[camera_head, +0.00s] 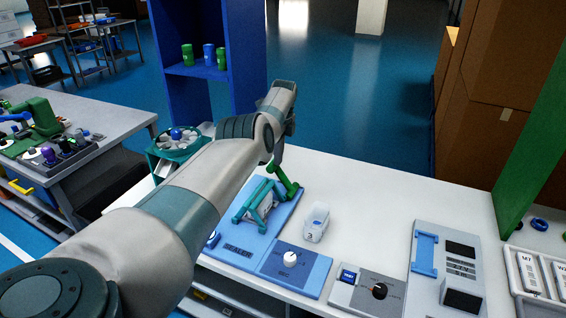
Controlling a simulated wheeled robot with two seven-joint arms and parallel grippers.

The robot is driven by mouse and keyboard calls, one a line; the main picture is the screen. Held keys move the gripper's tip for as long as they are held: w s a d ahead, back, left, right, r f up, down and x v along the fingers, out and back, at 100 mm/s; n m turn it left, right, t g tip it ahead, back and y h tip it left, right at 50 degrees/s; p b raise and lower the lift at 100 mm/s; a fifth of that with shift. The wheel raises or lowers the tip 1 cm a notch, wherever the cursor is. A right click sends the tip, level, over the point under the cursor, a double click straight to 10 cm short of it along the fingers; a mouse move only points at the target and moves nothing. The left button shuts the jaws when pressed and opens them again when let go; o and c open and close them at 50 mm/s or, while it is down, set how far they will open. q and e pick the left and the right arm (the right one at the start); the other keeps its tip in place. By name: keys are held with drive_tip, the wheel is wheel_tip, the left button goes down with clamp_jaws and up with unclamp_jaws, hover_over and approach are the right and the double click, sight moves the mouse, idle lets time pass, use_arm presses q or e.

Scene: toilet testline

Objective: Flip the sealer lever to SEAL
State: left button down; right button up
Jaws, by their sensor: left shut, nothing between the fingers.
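The sealer (282,213) is a blue base plate on the white bench, with a "SEALER" label at its front and a grey and teal mechanism (257,203) on top. My left arm reaches across from the lower left and bends down over the back of the sealer. My left gripper (279,161) is shut and empty, close to the top of the green bar; I cannot tell whether they touch. The forearm hides part of the sealer's left side. My right gripper is out of view.
A blue panel with a white knob (290,259) adjoins the sealer's front. A white item marked 3 (316,222) stands to its right. A black-knob panel (379,291) and a grey device (447,270) sit further right.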

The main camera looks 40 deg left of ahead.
use_arm(q)
drive_tip(key=shift+s+a+f, duration=0.1)
drive_tip(key=shift+s+a, duration=0.1)
drive_tip(key=shift+a, duration=0.35)
drive_tip(key=shift+s+a, duration=0.1)
drive_tip(key=shift+a, duration=0.05)
drive_tip(key=shift+d+r+p, duration=0.25)
drive_tip(key=shift+p, duration=0.15)
wheel_tip(320, 180, up, 11)
drive_tip(key=p, duration=0.2)
drive_tip(key=shift+w+d+r, duration=0.15)
drive_tip(key=shift+w+d, duration=0.05)
drive_tip(key=shift+w, duration=0.05)
